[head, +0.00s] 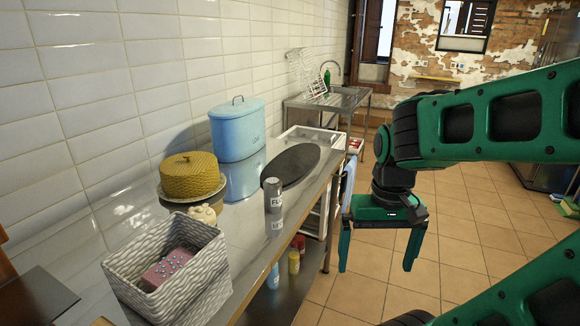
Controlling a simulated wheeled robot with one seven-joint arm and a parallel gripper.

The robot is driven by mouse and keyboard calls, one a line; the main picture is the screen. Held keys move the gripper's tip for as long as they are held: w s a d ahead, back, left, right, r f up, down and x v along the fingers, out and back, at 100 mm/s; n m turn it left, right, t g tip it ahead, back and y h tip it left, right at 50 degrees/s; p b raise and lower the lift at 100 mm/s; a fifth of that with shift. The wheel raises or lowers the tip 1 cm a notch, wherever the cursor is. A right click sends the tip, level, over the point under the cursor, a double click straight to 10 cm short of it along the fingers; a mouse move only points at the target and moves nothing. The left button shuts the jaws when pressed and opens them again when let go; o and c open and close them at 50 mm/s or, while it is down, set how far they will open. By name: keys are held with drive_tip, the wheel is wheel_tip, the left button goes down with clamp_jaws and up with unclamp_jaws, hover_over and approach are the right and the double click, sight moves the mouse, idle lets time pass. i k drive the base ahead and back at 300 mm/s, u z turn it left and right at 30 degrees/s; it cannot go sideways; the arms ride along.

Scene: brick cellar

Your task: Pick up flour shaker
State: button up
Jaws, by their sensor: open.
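The flour shaker (273,195), a small grey cylinder with a white label whose letters begin "FL", stands upright near the front edge of the shiny metal counter (240,232). Its reflection shows in the counter just below it. My gripper (376,268) is open and empty, fingers pointing down. In the picture it is to the right of the shaker, out over the floor past the counter's edge, and apart from it.
A woven white basket (128,274) holding a pink item, a yellow-domed cake stand (190,176), a light blue bin (238,131) and a dark oval board (290,165) share the counter. Bottles sit on the shelf below. Tiled floor (455,235) is open at right.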

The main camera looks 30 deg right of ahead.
sight(273, 187)
drive_tip(key=z, duration=0.1)
drive_tip(key=k, duration=1.6)
drive_tip(key=z, duration=0.5)
drive_tip(key=i, duration=1)
